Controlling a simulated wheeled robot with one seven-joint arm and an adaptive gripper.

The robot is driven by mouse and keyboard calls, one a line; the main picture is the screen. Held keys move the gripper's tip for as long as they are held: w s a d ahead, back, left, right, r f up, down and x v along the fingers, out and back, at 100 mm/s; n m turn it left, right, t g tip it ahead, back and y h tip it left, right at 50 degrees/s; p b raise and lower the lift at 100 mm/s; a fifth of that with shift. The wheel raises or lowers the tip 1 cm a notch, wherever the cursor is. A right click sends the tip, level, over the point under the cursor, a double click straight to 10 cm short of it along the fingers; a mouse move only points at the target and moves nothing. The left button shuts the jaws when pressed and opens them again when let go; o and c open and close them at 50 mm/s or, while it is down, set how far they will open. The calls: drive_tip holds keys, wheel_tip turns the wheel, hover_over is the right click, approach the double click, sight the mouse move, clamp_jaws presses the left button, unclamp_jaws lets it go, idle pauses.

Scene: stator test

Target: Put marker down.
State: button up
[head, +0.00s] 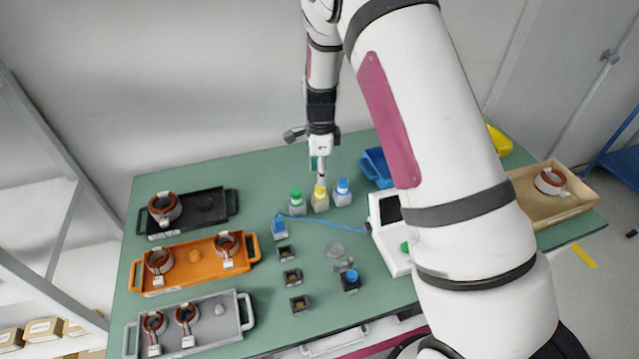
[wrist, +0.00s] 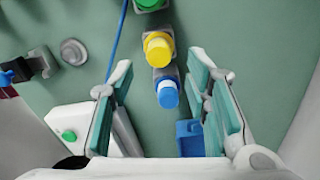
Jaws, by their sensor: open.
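Three capped markers stand upright in grey square holders in a row on the green table: a green one (head: 296,195), a yellow one (head: 320,193) and a blue one (head: 343,187). The wrist view shows the green (wrist: 150,4), yellow (wrist: 158,47) and blue (wrist: 166,92) caps in line. My gripper (head: 321,172) is above the row, near the yellow marker. In the wrist view, its fingers (wrist: 160,64) are wide apart, with the yellow and blue caps showing in the gap. No marker is held between them. The exact height above the caps is hard to tell.
Black (head: 219,214), orange (head: 195,281) and grey (head: 247,326) trays stand at the left, holding copper-wound rings. A white device with a green button (head: 385,240) and a blue bin (head: 376,165) are to the right. A blue cable (head: 325,221) crosses the table.

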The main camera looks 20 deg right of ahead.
drive_tip(key=s+r+n+t, duration=0.1)
drive_tip(key=s+r+n, duration=0.25)
drive_tip(key=r, duration=0.45)
drive_tip(key=s+r+n+t+y, duration=0.1)
drive_tip(key=s+r+n, duration=0.3)
drive_tip(key=r, duration=0.5)
drive_tip(key=s+r+n+t, duration=0.1)
drive_tip(key=s+r+n, duration=0.1)
drive_tip(key=s+r, duration=0.45)
drive_tip(key=s+r+n+t, duration=0.1)
drive_tip(key=s+r+n, duration=0.2)
drive_tip(key=s+n, duration=0.2)
drive_tip(key=s+r+n+t+h, duration=0.1)
drive_tip(key=s+r+n, duration=0.3)
drive_tip(key=s, duration=0.7)
drive_tip(key=shift+s+r+n+t+b, duration=0.15)
drive_tip(key=shift+n+t+b, duration=0.15)
drive_tip(key=shift+n, duration=0.55)
